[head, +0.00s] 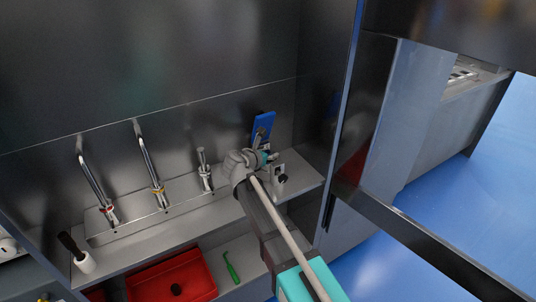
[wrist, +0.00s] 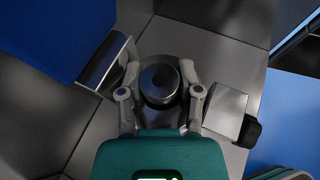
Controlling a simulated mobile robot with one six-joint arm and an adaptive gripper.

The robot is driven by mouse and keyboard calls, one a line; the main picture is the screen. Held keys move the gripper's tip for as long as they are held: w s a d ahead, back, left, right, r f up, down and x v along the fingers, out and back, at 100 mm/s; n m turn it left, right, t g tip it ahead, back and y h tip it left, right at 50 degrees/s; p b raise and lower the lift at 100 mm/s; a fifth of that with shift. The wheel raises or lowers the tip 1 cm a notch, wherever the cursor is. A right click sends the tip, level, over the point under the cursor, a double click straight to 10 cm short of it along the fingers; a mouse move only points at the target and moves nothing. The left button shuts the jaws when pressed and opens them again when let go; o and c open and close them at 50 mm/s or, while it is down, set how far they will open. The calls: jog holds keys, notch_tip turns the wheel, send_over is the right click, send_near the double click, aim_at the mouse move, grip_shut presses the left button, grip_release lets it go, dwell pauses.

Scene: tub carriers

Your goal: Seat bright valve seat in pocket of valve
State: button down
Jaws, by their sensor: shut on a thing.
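My gripper (wrist: 162,72) has its fingers closed on both sides of a round metal piece with a shiny rim and a dark centre, taken as the valve seat (wrist: 158,84). In the head view my gripper (head: 266,157) is over the right end of the steel ledge; the held piece cannot be made out there. I cannot tell for sure which fitting is the valve. A short upright metal fitting (head: 205,170) stands on the ledge left of my gripper. Two tall curved taps (head: 153,165) stand further left. No pocket is clearly visible in either view.
A blue panel (head: 263,123) stands behind my gripper, with a metal bracket (wrist: 106,64) beside the fingers. A metal block with a black knob (wrist: 226,110) is close on the right. A red bin (head: 180,278) and green tool (head: 231,267) lie below. A brush (head: 70,243) is at left.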

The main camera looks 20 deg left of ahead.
jog(key=c, duration=0.6)
grip_release()
jog(key=shift+f, duration=0.15)
jog(key=shift+o, duration=0.2)
jog(key=shift+r, duration=0.3)
jog(key=p+v, duration=0.5)
jog(key=v, duration=0.7)
